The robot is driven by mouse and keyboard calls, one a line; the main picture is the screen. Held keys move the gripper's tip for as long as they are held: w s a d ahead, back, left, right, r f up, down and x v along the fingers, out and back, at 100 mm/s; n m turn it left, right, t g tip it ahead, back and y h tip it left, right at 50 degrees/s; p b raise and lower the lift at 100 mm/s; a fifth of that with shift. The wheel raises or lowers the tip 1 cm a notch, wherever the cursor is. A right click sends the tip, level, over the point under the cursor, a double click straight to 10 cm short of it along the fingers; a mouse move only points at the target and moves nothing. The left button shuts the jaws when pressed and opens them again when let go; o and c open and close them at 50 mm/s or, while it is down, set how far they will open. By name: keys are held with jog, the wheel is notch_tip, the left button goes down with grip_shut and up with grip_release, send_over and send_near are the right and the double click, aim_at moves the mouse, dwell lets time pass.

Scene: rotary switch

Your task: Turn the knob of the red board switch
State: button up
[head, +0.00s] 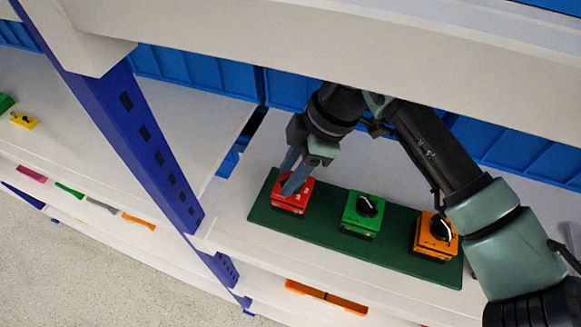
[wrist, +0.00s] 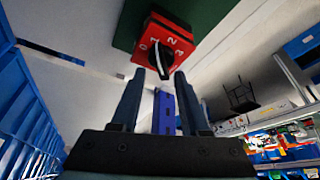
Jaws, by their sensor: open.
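The red switch (head: 292,196) stands at the left end of a dark green board (head: 330,235) on a shelf. In the wrist view the red switch (wrist: 168,42) shows white numbers and a black knob with a white line (wrist: 162,62). My gripper (head: 290,184) is over the red switch in the head view and hides its knob there. In the wrist view my gripper's fingers (wrist: 160,85) are apart, their tips just below the knob, one on each side of its lower end. I cannot tell whether they touch it.
A green switch (head: 363,212) and an orange switch (head: 435,235), both with black knobs, stand to the right on the same board. A blue post (head: 150,145) rises left of the board. A white shelf beam (head: 330,60) crosses above my arm.

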grip_shut()
jog(key=shift+n, duration=0.4)
jog(key=n+g+h, duration=0.1)
jog(key=n+g, duration=0.1)
jog(key=n, duration=0.3)
jog(key=shift+d+n, duration=0.1)
jog(key=shift+n, duration=0.2)
jog(key=n+g+h, duration=0.1)
jog(key=n, duration=0.2)
jog(key=n+h+b, duration=0.1)
jog(key=n, duration=0.2)
jog(key=shift+s+d+r+n+g, duration=0.1)
jog(key=shift+n+g, duration=0.3)
dwell(0.3)
grip_release()
